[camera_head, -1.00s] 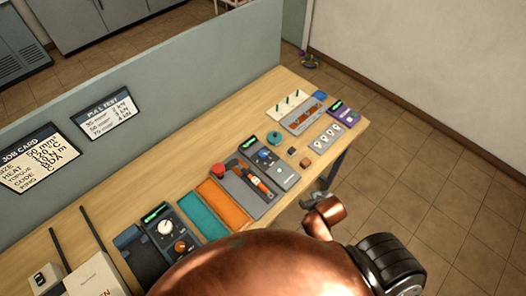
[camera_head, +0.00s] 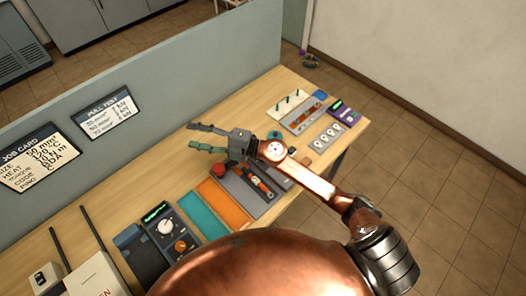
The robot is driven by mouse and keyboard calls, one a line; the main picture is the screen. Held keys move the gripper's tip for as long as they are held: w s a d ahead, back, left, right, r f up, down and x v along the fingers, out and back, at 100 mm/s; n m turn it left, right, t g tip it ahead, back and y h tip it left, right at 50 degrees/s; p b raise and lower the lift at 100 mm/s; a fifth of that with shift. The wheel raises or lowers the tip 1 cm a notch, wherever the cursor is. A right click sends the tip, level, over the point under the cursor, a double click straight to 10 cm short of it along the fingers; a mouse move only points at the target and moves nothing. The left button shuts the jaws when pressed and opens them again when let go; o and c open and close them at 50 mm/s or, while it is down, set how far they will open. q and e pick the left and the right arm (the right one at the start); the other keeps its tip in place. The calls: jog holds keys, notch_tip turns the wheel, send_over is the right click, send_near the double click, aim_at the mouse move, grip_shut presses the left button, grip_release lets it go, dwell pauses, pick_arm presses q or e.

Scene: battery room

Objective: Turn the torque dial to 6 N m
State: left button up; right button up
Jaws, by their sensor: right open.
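My right gripper (camera_head: 191,136) is open and empty, with its two dark fingers apart and pointing left above the back of the bench, near the partition. Its copper arm (camera_head: 315,184) crosses the bench from the lower right. The grey unit with a small green display and a blue knob, which may carry the torque dial, is now mostly hidden behind this arm. Another unit (camera_head: 172,237) with a green display, a white dial (camera_head: 165,227) and an orange knob (camera_head: 181,246) stands at the front left. I cannot read its markings. My left gripper is not in view.
The job card (camera_head: 38,158) and pull test card (camera_head: 107,112) are on the partition (camera_head: 190,85). A red button (camera_head: 218,169), an orange-handled tool (camera_head: 262,182), teal (camera_head: 203,215) and orange (camera_head: 225,203) mats lie below the gripper. The wood left of the gripper is clear.

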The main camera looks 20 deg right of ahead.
jog(key=f+n+g+h, duration=0.2)
jog(key=f, duration=0.2)
jog(key=d+f+n+g+h, duration=0.1)
jog(key=f+n+g, duration=0.1)
jog(key=f, duration=0.3)
jog(key=d+f+n+g+h, duration=0.1)
jog(key=f+n+g+h, duration=0.1)
jog(key=f+g, duration=0.2)
jog(key=shift+s+f+h, duration=0.3)
jog(key=shift+s+f, duration=0.05)
jog(key=shift+f, duration=0.35)
jog(key=d+f+g+h, duration=0.1)
jog(key=d+h, duration=0.2)
jog(key=d, duration=0.4)
jog(key=w+d+f+m+g+h, duration=0.1)
jog(key=d+h, duration=0.2)
jog(key=d, duration=0.5)
jog(key=d+f+g+h, duration=0.1)
jog(key=d+f+h, duration=0.1)
jog(key=d, duration=0.5)
jog(key=shift+w+d+h, duration=0.25)
jog(key=shift+w+h, duration=0.15)
jog(key=shift+h, duration=0.5)
notch_tip(320, 180, down, 7)
jog(key=shift+r+p, duration=0.2)
jog(key=shift+p, duration=0.25)
jog(key=shift+f, duration=0.4)
jog(key=shift+c, duration=0.3)
